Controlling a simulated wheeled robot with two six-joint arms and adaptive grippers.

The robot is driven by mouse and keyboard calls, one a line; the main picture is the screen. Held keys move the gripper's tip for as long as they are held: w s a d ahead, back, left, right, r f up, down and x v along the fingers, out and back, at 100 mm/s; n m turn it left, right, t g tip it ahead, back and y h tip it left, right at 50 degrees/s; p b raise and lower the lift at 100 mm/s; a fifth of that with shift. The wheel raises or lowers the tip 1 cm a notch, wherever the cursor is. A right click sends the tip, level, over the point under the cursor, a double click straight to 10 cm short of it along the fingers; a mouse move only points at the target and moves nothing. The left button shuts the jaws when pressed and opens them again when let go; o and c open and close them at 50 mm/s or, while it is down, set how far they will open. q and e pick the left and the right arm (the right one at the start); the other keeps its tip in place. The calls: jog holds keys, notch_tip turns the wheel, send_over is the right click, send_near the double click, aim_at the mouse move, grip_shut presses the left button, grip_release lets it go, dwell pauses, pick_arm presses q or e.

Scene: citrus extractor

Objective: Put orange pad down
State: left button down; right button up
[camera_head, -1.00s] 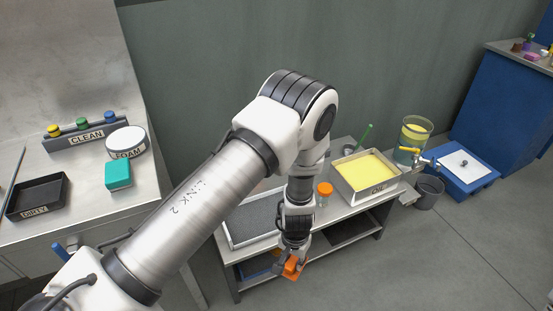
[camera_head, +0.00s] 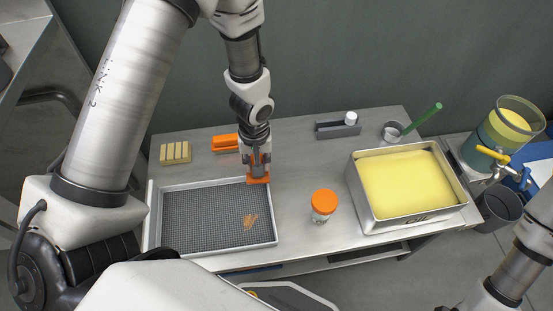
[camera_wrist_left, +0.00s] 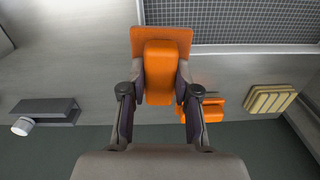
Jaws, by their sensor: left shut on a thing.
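The orange pad (camera_head: 258,180) is in my left gripper (camera_head: 257,160), by the upper right corner of the grey mesh tray on the bench. In the left wrist view the orange pad (camera_wrist_left: 160,65) shows a wide flat plate with a narrower block on it. The left gripper (camera_wrist_left: 158,85) is shut on that block, one finger on each side. I cannot tell whether the pad touches the bench or tray rim. My right gripper is out of view.
The grey tray (camera_head: 180,185) has an orange smear on its mesh. An orange holder (camera_head: 222,143) and a yellow ribbed block (camera_head: 175,153) lie behind it. An orange-lidded jar (camera_head: 324,206) and a pan of yellow liquid (camera_head: 362,208) stand right. Bare bench (camera_head: 300,160) lies between.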

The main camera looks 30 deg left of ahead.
pick_arm(q)
notch_tip(320, 180, down, 2)
jog(key=shift+s+a+f+n+b, duration=0.15)
jog(key=shift+n+b, duration=0.25)
jog(key=shift+b, duration=0.2)
jog(key=w+r+p, duration=0.1)
jog(key=w+p, duration=0.1)
jog(key=p, duration=0.1)
jog(key=shift+w+a+r, duration=0.1)
jog(key=shift+a+r, duration=0.05)
jog(key=b, duration=0.3)
send_over(277, 142)
jog(key=shift+s+f, duration=0.25)
jog(key=shift+f, duration=0.95)
jog(key=shift+w+f, duration=0.15)
jog(key=shift+f, duration=0.15)
notch_tip(277, 142, down, 3)
jog(key=shift+r+b, duration=0.15)
jog(key=shift+b, duration=0.45)
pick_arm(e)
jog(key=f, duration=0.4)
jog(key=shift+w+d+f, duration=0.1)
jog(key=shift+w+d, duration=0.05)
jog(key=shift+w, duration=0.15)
